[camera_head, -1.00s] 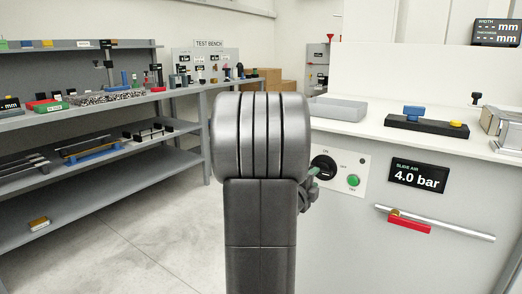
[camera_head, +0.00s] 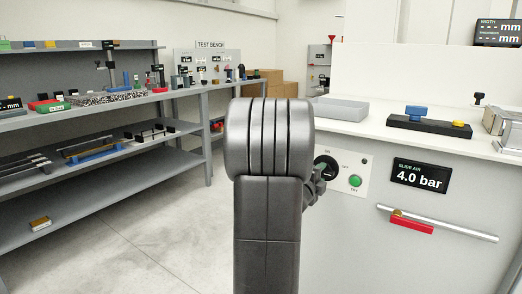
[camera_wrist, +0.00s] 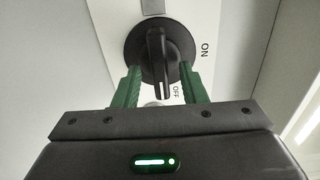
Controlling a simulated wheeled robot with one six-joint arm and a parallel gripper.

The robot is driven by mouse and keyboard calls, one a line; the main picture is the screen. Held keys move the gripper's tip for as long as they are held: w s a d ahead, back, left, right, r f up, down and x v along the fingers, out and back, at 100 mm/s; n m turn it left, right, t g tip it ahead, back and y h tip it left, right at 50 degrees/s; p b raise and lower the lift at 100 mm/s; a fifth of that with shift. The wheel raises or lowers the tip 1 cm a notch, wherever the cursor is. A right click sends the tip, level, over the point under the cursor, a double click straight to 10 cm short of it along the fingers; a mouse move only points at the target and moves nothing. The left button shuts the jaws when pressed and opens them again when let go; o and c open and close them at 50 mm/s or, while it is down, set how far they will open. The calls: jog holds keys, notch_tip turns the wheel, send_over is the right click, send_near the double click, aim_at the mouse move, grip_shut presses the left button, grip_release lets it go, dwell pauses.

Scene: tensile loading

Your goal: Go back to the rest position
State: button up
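A round black rotary knob (camera_head: 326,165) with a bar handle sits on the white panel at the front of the machine. In the wrist view the knob (camera_wrist: 156,48) is straight ahead. Its white mark points toward the OFF label, and the ON label is to the right. My gripper (camera_wrist: 160,72) is open, with its green fingers apart on either side of the handle's lower end and nothing visibly held. I cannot tell how far the fingertips are from the knob. In the head view my arm hides most of the gripper.
A green button (camera_head: 355,181) is beside the knob, and a 4.0 bar display (camera_head: 419,176) is further right. A rail with a red handle (camera_head: 405,222) juts from the machine front. A grey tray (camera_head: 340,109) sits on top. Shelves (camera_head: 95,193) stand left, with open floor between.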

jog(key=p+v, duration=0.2)
jog(key=v, duration=1.1)
jog(key=w+d+n+p, duration=0.7)
jog(key=w+n+p, duration=0.1)
jog(key=w+p, duration=0.3)
jog(key=shift+w+d+r, duration=0.25)
jog(key=shift+w+d, duration=0.05)
jog(key=shift+w, duration=0.05)
jog(key=shift+f+n+p, duration=0.1)
jog(key=shift+n+p, duration=0.2)
jog(key=shift+p, duration=0.05)
